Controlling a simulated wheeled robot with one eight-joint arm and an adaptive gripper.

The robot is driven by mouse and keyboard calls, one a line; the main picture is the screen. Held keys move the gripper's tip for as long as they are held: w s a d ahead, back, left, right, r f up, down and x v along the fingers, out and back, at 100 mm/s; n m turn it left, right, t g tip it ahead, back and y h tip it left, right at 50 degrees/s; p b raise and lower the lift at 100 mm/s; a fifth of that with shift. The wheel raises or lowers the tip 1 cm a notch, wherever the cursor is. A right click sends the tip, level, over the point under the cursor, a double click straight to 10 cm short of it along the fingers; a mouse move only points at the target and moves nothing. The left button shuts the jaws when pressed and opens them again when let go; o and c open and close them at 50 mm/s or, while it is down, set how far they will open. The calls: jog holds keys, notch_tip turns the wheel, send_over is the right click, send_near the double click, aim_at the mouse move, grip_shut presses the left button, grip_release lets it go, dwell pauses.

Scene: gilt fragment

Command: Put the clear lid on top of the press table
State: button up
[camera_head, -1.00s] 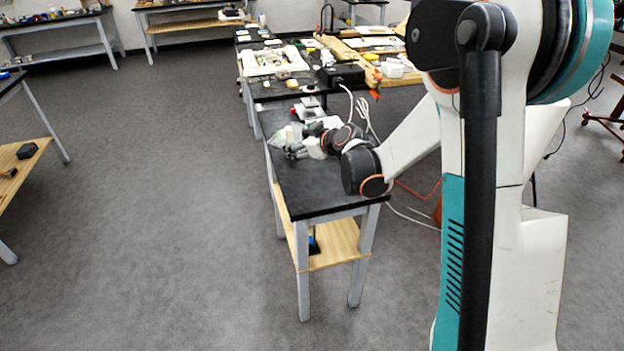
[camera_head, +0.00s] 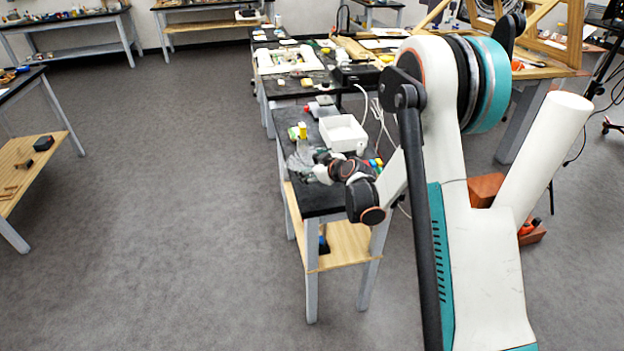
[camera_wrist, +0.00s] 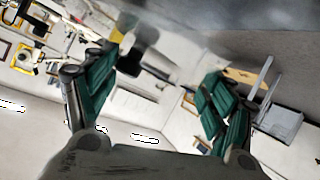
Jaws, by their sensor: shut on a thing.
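My gripper (camera_head: 310,165) is over the nearest black-topped table, by its left side. It also shows in the wrist view (camera_wrist: 158,75), with green finger pads spread apart. It is shut on a see-through grey thing (camera_head: 298,158), which looks like the clear lid. Its outline is faint, and the wrist view does not show its edges clearly. I cannot tell whether it touches the tabletop. The black-topped table (camera_head: 318,204) has grey legs and a wooden lower shelf. I cannot tell from the frames which table is the press table.
A white open box (camera_head: 343,132) and a yellow-topped item (camera_head: 303,131) stand close behind my gripper. A red and white item (camera_head: 321,107) lies farther back. Another cluttered table (camera_head: 293,90) adjoins behind. A wooden-shelved bench (camera_head: 30,165) stands left. Grey floor (camera_head: 180,200) between is clear.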

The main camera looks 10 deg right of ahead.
jog(key=shift+f+b, duration=0.6)
jog(key=shift+f, duration=1.7)
jog(key=shift+f+b, duration=0.55)
jog(key=shift+b, duration=0.15)
jog(key=shift+s, duration=0.1)
jog(key=o, duration=1.2)
jog(key=shift+r, duration=0.15)
